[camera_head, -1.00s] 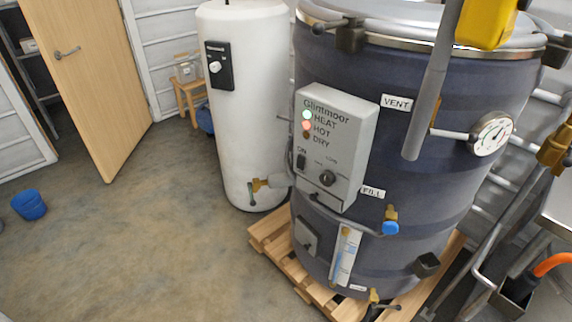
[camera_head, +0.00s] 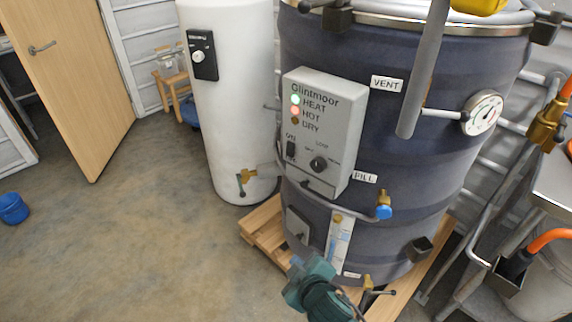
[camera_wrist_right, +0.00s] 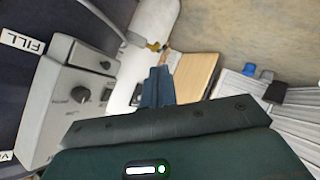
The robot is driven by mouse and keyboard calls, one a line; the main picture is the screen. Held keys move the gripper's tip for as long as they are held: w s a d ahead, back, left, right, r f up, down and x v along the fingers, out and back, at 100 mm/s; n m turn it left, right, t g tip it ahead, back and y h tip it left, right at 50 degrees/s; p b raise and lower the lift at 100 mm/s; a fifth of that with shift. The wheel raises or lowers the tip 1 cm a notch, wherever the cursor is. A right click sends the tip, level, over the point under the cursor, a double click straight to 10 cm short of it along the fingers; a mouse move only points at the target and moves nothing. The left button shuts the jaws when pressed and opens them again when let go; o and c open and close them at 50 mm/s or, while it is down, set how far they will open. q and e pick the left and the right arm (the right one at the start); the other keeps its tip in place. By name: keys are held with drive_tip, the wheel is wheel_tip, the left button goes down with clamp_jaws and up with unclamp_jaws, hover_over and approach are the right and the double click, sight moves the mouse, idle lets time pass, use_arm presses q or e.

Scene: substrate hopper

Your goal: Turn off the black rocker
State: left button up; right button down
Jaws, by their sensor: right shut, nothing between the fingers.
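The black rocker (camera_head: 291,149) is a small dark switch under the lamps on the grey Glintmoor control box (camera_head: 338,112), left of a round black knob (camera_head: 318,164). Its tilt is too small to tell. The HEAT lamp glows green, HOT glows reddish, and DRY looks dark. My right gripper (camera_head: 294,264) is shut and empty, low in front of the tank and well below the box. In the right wrist view the box appears upside down at left, with the rocker (camera_wrist_right: 105,95) right of the knob and apart from my shut fingers (camera_wrist_right: 155,87). My left gripper is out of view.
The box is on a dark blue tank (camera_head: 420,130) standing on a wooden pallet (camera_head: 262,228). A pipe with a blue-handled tap (camera_head: 383,212) runs below the box. A white cylinder (camera_head: 230,110) stands behind at left. The floor at left is open.

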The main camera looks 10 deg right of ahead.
use_arm(q)
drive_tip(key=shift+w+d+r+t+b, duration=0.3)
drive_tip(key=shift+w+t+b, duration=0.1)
drive_tip(key=shift+b, duration=0.3)
use_arm(e)
drive_tip(key=w+a+r+n+t+h, duration=0.2)
drive_tip(key=w+r+n+t, duration=0.3)
drive_tip(key=w+r, duration=0.5)
drive_tip(key=w+n, duration=0.1)
drive_tip(key=w, duration=0.2)
drive_tip(key=shift+w+r+n+t, duration=0.25)
drive_tip(key=shift+r+n+t, duration=0.05)
drive_tip(key=shift+n+t, duration=0.1)
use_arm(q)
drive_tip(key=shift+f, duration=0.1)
use_arm(e)
drive_tip(key=shift+a, duration=0.1)
